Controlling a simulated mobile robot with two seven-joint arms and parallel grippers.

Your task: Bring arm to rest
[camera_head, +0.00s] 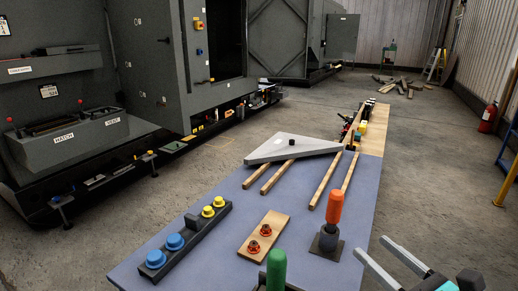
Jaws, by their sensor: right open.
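My right gripper (382,256) is at the lower right, just off the right edge of the blue-grey table (350,246). Its two grey fingers are spread apart with nothing between them. The rest of my right arm runs out of the picture at the bottom right corner. My left gripper does not show.
On the table stand an orange-handled tool (334,207) upright in a dark block, a green handle (276,268), a dark bar with blue and yellow knobs (187,236), a wooden block (264,236), and a grey triangular plate (293,147) on wooden strips. Floor right of the table is clear.

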